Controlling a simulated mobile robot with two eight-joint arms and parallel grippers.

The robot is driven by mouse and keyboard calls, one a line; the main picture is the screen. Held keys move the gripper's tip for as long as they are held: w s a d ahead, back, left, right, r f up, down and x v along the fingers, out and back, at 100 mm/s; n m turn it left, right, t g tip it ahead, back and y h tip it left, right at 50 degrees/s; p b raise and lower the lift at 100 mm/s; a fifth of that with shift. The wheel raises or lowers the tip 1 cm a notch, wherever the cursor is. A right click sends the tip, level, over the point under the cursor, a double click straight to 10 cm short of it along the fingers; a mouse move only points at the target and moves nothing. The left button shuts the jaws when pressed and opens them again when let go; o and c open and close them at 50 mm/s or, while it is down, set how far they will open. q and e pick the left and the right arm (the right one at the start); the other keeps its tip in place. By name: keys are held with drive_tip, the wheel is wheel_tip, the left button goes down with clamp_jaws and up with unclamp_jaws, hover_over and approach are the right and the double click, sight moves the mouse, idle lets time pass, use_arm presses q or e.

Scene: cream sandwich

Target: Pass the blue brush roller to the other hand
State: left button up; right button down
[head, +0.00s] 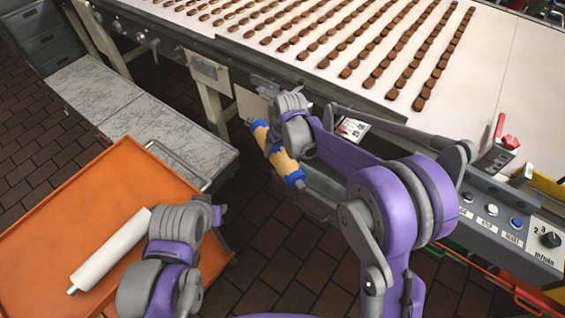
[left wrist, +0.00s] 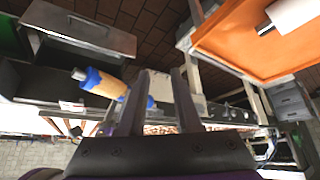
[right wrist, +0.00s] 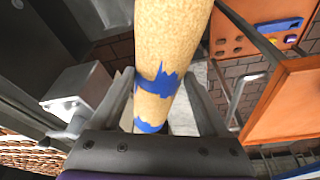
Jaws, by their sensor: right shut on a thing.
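The blue brush roller (head: 283,160) has a tan body with blue bands near its ends. My right gripper (head: 270,145) is shut on it and holds it tilted in the air beside the conveyor. In the right wrist view the roller (right wrist: 165,65) lies between the two fingers (right wrist: 165,95), with a ragged blue band at the grip. My left gripper (left wrist: 163,90) is open and empty. In the left wrist view the roller (left wrist: 106,86) shows beyond its fingers, which partly hide it. In the head view the left gripper is largely hidden by its own wrist.
A white roller (head: 110,250) lies on the orange cart top (head: 100,190) at left. A conveyor (head: 470,110) with rows of brown biscuits runs along the back. A control panel (head: 510,220) is at right. A grey marbled bench (head: 170,140) stands behind the cart. Brick floor shows between.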

use_arm(q)
drive_tip(key=o, duration=0.7)
drive_tip(key=w+n, duration=0.1)
drive_tip(key=w+d+f+n+t, duration=0.1)
drive_tip(key=w, duration=0.1)
drive_tip(key=w+d, duration=0.1)
drive_tip(key=w, duration=0.1)
drive_tip(key=shift+w+f+n, duration=0.1)
drive_tip(key=shift+f+n, duration=0.15)
drive_tip(key=shift+n, duration=0.15)
drive_tip(key=shift+o, duration=0.2)
drive_tip(key=w+d+n, duration=0.1)
drive_tip(key=w+d+f+n+t, duration=0.1)
drive_tip(key=w, duration=0.1)
drive_tip(key=shift+d+t, duration=0.25)
drive_tip(key=shift+t, duration=0.05)
drive_tip(key=n+t+h, duration=0.2)
drive_tip(key=n+t, duration=0.1)
drive_tip(key=n, duration=0.2)
approach(280, 165)
drive_tip(key=x, duration=1.2)
drive_tip(key=shift+w+a+f, duration=0.1)
drive_tip(key=shift+w+f, duration=0.1)
drive_tip(key=shift+w, duration=0.2)
clamp_jaws()
drive_tip(key=shift+r, duration=0.1)
use_arm(e)
unclamp_jaws()
